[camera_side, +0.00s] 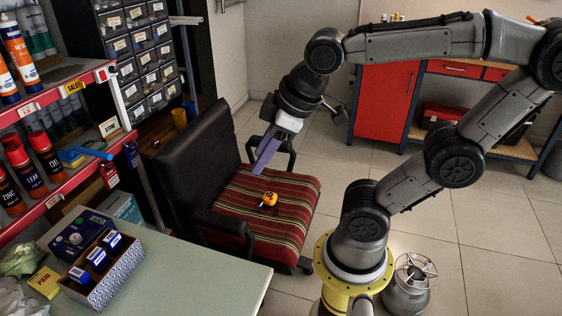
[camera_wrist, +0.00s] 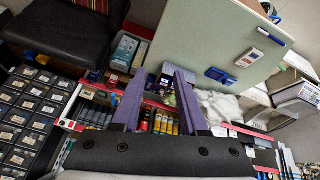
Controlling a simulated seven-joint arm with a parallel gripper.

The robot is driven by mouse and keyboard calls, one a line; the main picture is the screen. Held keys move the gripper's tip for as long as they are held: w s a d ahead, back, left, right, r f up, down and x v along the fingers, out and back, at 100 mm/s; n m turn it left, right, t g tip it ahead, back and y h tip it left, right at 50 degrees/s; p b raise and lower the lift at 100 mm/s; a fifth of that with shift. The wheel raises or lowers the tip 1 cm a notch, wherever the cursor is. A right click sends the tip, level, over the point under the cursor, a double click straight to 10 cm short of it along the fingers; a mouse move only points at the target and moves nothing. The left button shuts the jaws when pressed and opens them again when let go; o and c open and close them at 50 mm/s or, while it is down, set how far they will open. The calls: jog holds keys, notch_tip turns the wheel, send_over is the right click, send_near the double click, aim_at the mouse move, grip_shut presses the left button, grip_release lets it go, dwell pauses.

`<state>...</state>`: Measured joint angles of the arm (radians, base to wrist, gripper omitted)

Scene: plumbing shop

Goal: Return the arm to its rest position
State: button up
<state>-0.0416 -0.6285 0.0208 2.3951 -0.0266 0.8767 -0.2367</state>
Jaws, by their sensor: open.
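My gripper (camera_side: 262,160) hangs over the office chair in the side view, with its purple fingers pointing down and slightly left. It is above the seat and apart from it. In the wrist view the two purple fingers of my gripper (camera_wrist: 160,76) stand wide apart with nothing held between them. My arm reaches from the yellow base ring at the lower right, up and across to the left.
The office chair (camera_side: 293,197) has a striped seat with a small orange-yellow object (camera_side: 269,199) on it. Left stand a shelf of bottles (camera_side: 50,157), a drawer cabinet (camera_side: 123,59) and a green-topped table (camera_side: 205,283). Open tiled floor (camera_side: 497,222) lies right.

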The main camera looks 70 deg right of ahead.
jog(key=s+m, duration=0.1)
jog(key=s+f+m, duration=0.1)
jog(key=s+m, duration=0.1)
jog(key=shift+s+d+f, duration=0.2)
jog(key=shift+s+f, duration=0.1)
jog(key=shift+s, duration=0.1)
dwell(1.1)
